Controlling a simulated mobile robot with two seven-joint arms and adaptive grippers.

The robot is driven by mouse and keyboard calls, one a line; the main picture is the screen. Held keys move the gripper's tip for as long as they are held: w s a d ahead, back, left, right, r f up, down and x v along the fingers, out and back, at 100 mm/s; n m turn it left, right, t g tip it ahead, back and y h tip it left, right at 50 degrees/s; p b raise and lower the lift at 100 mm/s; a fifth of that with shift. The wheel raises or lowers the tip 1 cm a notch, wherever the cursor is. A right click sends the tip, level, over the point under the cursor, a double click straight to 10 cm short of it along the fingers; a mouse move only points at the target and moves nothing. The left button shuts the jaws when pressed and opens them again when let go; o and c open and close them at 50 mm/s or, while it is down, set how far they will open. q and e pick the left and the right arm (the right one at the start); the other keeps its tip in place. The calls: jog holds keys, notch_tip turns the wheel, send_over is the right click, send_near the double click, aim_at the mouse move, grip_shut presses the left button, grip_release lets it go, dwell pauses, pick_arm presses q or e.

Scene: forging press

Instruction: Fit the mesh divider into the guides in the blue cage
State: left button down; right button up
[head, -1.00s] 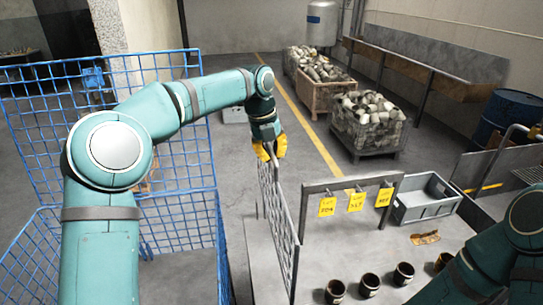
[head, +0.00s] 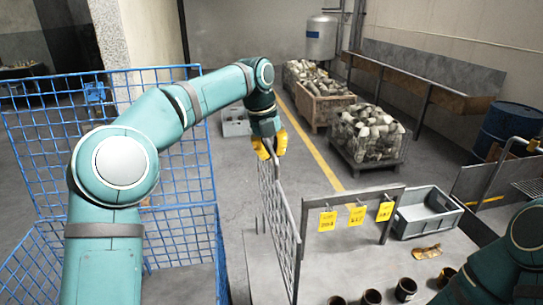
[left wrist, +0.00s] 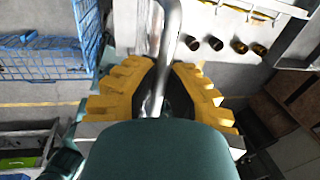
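The mesh divider (head: 276,222) is a grey metal grid panel, upright beside the table's left edge in the head view. My left gripper (head: 269,148) has yellow fingers and is shut on the divider's upper bar. The left wrist view shows the grey bar (left wrist: 163,60) between the yellow fingers (left wrist: 157,92). The blue cage (head: 180,232) stands at the left, made of blue wire mesh. It shows in the left wrist view too (left wrist: 42,55). The divider is outside the cage, to its right. The guides cannot be made out. My right arm shows at the lower right; its gripper is out of view.
A frame with yellow tags (head: 357,214) stands on the table right of the divider. Beyond it is a grey bin (head: 425,214). Several dark cups (head: 405,289) line the table front. Wire crates of metal parts (head: 368,137) stand farther back. Floor lies between cage and table.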

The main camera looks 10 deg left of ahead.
pick_arm(q)
jog(key=shift+r, duration=2.2)
